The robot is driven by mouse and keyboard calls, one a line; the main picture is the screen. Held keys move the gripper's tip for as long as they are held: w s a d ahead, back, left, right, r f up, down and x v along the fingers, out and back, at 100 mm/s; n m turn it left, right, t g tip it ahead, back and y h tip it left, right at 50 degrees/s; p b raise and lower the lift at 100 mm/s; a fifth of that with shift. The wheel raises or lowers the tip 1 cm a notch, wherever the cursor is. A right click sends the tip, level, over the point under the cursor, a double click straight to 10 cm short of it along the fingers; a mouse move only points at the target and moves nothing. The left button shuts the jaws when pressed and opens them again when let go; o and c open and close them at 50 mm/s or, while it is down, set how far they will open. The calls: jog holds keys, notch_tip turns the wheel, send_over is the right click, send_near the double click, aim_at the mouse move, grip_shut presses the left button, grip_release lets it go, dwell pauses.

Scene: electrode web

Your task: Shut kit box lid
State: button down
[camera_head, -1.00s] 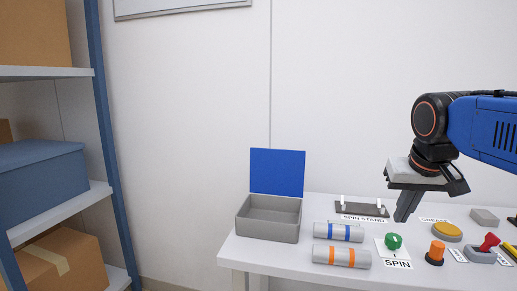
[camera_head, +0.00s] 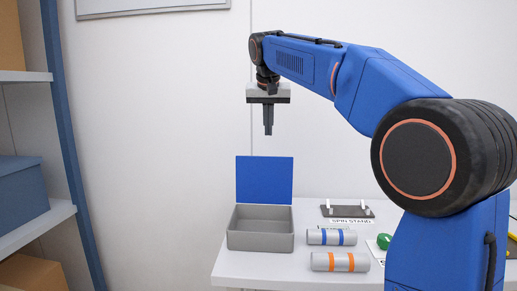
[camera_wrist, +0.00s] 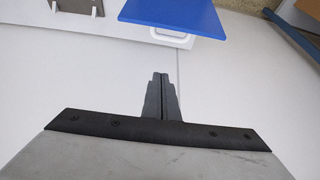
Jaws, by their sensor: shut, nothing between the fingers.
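The kit box is a grey open box (camera_head: 260,240) at the left end of the white table. Its blue lid (camera_head: 264,180) stands upright at the back edge, so the box is open and looks empty. My gripper (camera_head: 268,132) points down, shut and empty, above the lid's top edge and apart from it. In the wrist view my shut fingers (camera_wrist: 161,78) show in the middle, and the blue lid (camera_wrist: 175,15) is at the top with a pale handle-like piece (camera_wrist: 170,40) at its edge.
Two grey cylinders, one with blue bands (camera_head: 331,237) and one with orange bands (camera_head: 340,262), lie right of the box. A dark spin stand (camera_head: 347,211) is behind them. A green knob (camera_head: 384,241) is partly hidden by my arm. A shelf (camera_head: 35,228) stands at the left.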

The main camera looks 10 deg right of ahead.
notch_tip(320, 180, down, 9)
jog(key=shift+f, duration=0.2)
dwell(0.6)
jog(key=shift+r, duration=0.1)
